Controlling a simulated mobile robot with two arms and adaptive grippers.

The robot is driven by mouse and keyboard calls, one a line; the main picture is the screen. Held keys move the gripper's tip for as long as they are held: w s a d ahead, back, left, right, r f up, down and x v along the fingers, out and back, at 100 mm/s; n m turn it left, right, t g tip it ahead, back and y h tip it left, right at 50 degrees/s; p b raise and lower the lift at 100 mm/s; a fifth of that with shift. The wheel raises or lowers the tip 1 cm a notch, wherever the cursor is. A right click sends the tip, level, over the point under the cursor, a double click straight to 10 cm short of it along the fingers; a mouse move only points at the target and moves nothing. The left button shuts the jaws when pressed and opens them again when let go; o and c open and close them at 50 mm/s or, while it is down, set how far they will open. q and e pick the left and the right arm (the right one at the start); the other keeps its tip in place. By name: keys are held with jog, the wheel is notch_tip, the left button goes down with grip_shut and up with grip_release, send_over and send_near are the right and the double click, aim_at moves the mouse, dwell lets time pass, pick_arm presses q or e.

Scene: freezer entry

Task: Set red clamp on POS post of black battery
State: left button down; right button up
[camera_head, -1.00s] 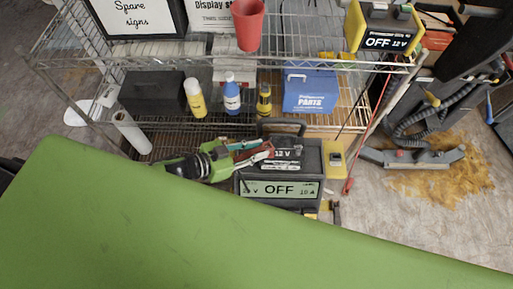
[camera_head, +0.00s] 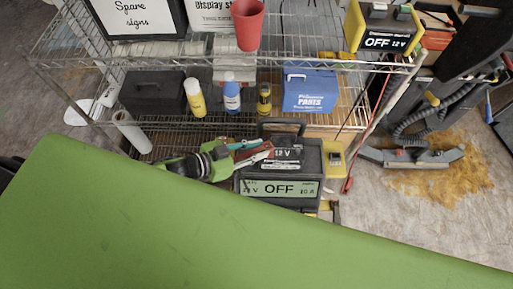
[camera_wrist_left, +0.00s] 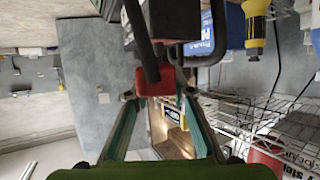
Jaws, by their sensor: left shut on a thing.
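The black battery (camera_head: 308,160) stands upright on the lower level, with a top handle and a front display reading OFF. My left gripper (camera_head: 247,154) comes in from the left and is shut on the red clamp (camera_head: 257,158). The clamp lies over the upper left part of the battery, with its tip near the 12 V label. I cannot tell whether it touches a post; the posts are not clear. In the left wrist view the red clamp (camera_wrist_left: 155,81) sits between the teal fingertips of my left gripper (camera_wrist_left: 157,97), against dark parts. My right gripper is out of view.
A yellow and black 12 V unit (camera_head: 385,30) and a red cup (camera_head: 248,24) stand on the upper wire shelf. Bottles (camera_head: 232,97), a blue parts box (camera_head: 309,89) and a dark box (camera_head: 152,91) stand behind the battery. A hose machine (camera_head: 415,155) is at right.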

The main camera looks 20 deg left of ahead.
pick_arm(q)
jog(key=shift+f+b, duration=0.85)
jog(key=shift+f, duration=0.45)
jog(key=c, duration=1.7)
grip_release()
jog(key=v, duration=1.2)
jog(key=shift+d+f, duration=0.1)
